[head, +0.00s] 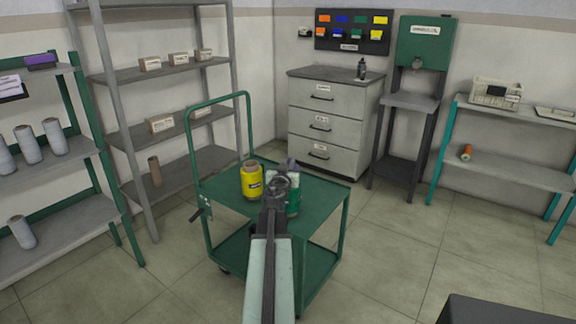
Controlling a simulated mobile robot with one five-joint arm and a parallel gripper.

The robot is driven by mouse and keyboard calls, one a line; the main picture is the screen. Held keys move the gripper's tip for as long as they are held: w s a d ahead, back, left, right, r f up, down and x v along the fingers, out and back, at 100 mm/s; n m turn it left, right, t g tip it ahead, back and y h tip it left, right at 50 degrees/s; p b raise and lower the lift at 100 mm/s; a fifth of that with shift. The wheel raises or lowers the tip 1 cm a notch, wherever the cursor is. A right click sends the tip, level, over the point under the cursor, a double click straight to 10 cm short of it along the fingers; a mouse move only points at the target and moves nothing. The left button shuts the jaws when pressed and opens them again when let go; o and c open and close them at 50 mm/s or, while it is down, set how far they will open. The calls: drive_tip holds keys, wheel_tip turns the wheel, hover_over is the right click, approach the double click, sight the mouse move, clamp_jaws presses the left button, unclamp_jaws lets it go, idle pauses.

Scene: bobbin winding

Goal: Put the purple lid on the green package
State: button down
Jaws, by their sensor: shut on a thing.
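Only part of the lid shows past the jaws. The green package (294,203) stands on the cart top, mostly hidden behind my gripper and wrist. The lid appears above or just behind the green package; I cannot tell whether they touch. A yellow package (252,182) with a brownish top stands upright to the left of my gripper.
The green cart (325,187) has a raised handle at its left. Shelves (190,165) with spools and boxes stand at the left. A drawer cabinet (325,100), a green machine (425,45) and a bench (520,160) line the back.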

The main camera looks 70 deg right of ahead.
drive_tip(key=shift+f+b, duration=2.05)
drive_tip(key=shift+f, duration=0.05)
drive_tip(key=c, duration=1.4)
unclamp_jaws()
drive_tip(key=shift+a, duration=0.25)
drive_tip(key=a, duration=0.2)
drive_tip(key=s+a, duration=0.1)
drive_tip(key=a, duration=0.4)
drive_tip(key=shift+s+a, duration=0.1)
drive_tip(key=shift+s, duration=0.05)
